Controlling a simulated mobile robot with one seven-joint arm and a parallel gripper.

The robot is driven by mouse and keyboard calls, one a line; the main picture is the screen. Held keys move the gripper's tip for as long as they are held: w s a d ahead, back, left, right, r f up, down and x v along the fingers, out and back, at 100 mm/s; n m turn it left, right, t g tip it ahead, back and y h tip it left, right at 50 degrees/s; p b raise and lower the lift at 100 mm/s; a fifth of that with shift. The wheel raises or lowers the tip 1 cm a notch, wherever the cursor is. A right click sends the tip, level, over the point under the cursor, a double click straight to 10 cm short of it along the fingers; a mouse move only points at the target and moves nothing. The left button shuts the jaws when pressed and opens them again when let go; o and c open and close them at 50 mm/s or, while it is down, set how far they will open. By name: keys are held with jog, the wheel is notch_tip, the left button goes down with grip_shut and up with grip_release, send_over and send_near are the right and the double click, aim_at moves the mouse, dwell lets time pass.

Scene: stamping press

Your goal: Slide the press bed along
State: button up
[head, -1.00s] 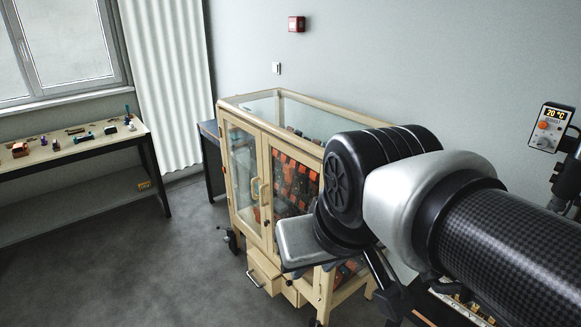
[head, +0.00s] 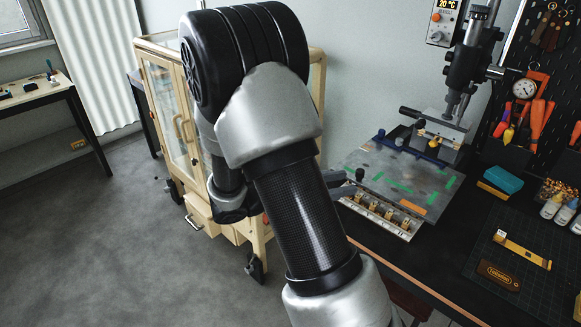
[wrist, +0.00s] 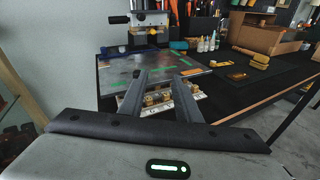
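The stamping press (head: 458,105) stands at the back of the black bench, with its upright column and side lever. A flat grey plate with green tape marks, which looks like the press bed (head: 385,178), lies in front of it. This plate also shows in the wrist view (wrist: 200,63). My gripper (wrist: 160,77) has its two fingers apart with nothing between them. The fingers point towards the plate's front edge and overlap it in the picture; I cannot tell whether they touch it. In the head view my arm hides most of the gripper.
A white tray of brass pieces (head: 380,215) sits at the plate's front edge. A teal box (head: 502,180), bottles (head: 552,205) and a cutting mat (head: 520,250) lie to the right. The glass cabinet (head: 160,90) is at left. Open floor lies front left.

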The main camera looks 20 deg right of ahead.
aim_at(357, 174)
jog(key=w+f+n+t, duration=0.1)
jog(key=w+f+n+t+h, duration=0.1)
jog(key=w+f+n, duration=0.1)
jog(key=shift+w+a+f+h+b, duration=0.15)
jog(key=shift+w+f+h+b, duration=0.05)
jog(key=shift+w+h+b, duration=0.15)
jog(key=d, duration=0.7)
jog(key=shift+w+d+b, duration=0.2)
jog(key=shift+w+b, duration=0.05)
jog(key=shift+b, duration=0.15)
jog(key=shift+w+d, duration=0.1)
jog(key=shift+d, duration=0.15)
jog(key=shift+c, duration=0.6)
grip_shut()
